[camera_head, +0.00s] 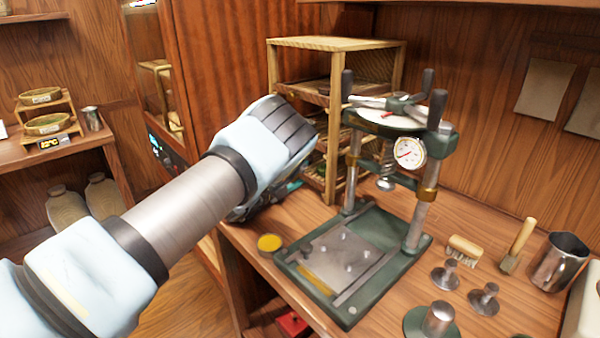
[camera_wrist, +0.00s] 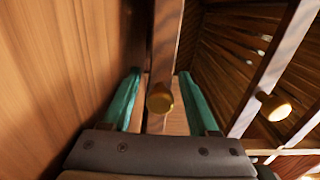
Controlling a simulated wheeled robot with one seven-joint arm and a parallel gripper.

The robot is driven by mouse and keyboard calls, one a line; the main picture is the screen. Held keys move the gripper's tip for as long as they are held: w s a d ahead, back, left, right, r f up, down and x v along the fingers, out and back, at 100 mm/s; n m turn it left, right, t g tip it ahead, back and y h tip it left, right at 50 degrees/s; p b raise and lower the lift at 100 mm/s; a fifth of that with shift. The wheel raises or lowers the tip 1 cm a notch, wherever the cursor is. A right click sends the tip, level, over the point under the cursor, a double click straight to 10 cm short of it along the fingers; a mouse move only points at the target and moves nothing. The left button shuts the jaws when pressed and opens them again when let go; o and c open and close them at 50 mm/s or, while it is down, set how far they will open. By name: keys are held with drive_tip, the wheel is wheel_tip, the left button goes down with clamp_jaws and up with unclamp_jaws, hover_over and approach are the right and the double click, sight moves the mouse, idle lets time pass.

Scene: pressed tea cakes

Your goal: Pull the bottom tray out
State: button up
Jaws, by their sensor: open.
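The wooden rack (camera_head: 335,43) stands at the back of the bench, left of the press, with slatted trays in it. My gripper (camera_wrist: 160,74) is open, its two teal fingers on either side of a brass knob (camera_wrist: 159,98) on a narrow wooden tray front (camera_wrist: 166,40). I cannot tell whether the fingers touch the knob. This tray front is the one nearest the plain wooden surface in the wrist view, which fits the bottom tray. A second knob (camera_wrist: 272,106) is on another tray front to the right. In the head view my wrist hides most of the fingers and the rack's lower left.
A green press (camera_head: 415,245) with a gauge stands right of the rack, close to my gripper. A small yellow-topped tin (camera_head: 270,243) sits at the bench's left edge. A brush (camera_head: 465,249), metal weights (camera_head: 440,318) and a steel jug (camera_head: 558,262) are at the right.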

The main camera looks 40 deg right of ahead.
drive_tip(key=shift+c, duration=0.2)
clamp_jaws()
idle(0.3)
idle(0.9)
